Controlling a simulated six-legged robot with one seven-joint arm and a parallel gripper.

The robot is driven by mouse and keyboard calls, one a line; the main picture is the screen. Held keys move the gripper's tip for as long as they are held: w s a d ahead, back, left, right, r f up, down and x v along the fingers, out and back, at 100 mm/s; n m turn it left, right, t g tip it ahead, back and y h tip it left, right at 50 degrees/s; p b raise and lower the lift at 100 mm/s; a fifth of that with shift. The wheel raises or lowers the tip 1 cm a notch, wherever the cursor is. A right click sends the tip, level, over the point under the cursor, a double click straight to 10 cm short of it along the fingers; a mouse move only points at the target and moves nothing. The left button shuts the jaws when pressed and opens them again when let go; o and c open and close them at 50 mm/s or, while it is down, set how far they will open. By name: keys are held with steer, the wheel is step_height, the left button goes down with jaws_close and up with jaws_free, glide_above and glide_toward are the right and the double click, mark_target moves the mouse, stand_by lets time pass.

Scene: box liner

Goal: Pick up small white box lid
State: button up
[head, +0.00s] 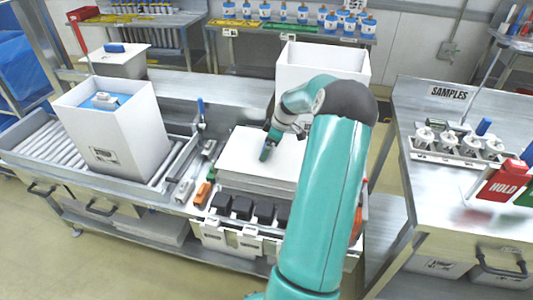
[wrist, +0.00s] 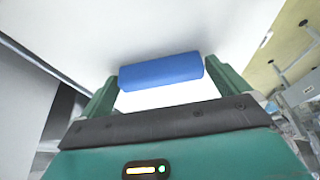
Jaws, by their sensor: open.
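A flat white lid (head: 242,150) lies on top of a white stack at the middle of the bench. My gripper (head: 267,150) is just above it, pointing down. In the wrist view, a blue bar handle (wrist: 160,71) sits on the white lid surface (wrist: 165,28). My open gripper shows there too (wrist: 162,80), with one green finger near each end of the handle. I cannot tell whether the fingers touch it. In the head view my gripper hides the handle.
A tall open white box (head: 322,62) stands behind my arm. Another open white box (head: 115,135) with blue contents stands on rollers at left. Black items (head: 244,207) line the bench front. A samples table (head: 455,115) stands at right.

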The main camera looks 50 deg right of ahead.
steer(key=shift+r, duration=0.1)
steer(key=c, duration=0.8)
